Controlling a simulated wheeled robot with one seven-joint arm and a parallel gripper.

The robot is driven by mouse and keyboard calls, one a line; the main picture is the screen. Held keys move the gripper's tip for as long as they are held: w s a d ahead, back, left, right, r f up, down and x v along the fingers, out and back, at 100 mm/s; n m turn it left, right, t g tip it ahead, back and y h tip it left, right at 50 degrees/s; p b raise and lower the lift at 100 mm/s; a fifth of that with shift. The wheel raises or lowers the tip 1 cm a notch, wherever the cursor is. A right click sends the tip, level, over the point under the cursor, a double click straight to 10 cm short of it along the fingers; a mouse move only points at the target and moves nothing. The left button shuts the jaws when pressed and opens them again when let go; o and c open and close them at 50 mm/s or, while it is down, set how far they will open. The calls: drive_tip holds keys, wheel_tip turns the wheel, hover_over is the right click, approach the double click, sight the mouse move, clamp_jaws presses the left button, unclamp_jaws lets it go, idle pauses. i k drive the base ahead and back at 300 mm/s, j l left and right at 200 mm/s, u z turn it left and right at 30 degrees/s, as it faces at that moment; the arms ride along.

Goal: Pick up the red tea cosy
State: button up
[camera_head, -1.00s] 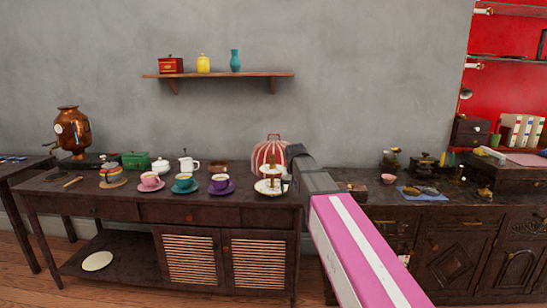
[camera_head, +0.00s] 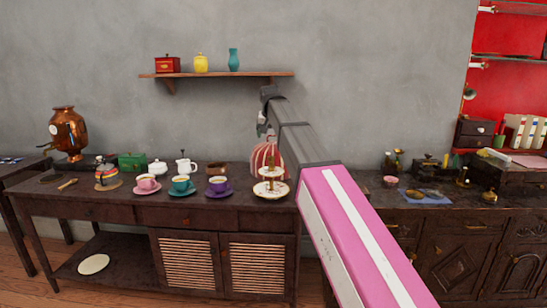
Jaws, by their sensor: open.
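The red tea cosy (camera_head: 262,156), with pale stripes, stands at the back right of the dark sideboard. A small tiered cake stand (camera_head: 270,172) stands in front of it and covers part of its lower body, and my arm overlaps its right side. My gripper (camera_head: 262,132) is at the far end of my arm, above the cosy's top, in front of the grey wall. It is open with nothing seen in it. Its fingers look small and point down, and the gap between them and the cosy is hard to judge.
Cups on saucers in pink (camera_head: 147,184), teal (camera_head: 182,186) and purple (camera_head: 218,187) stand left of the cake stand. A brown bowl (camera_head: 216,168) stands behind them. A wall shelf (camera_head: 215,74) holding a yellow jar (camera_head: 201,63) hangs above, left of my gripper.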

sight(260, 153)
drive_tip(key=i, duration=0.85)
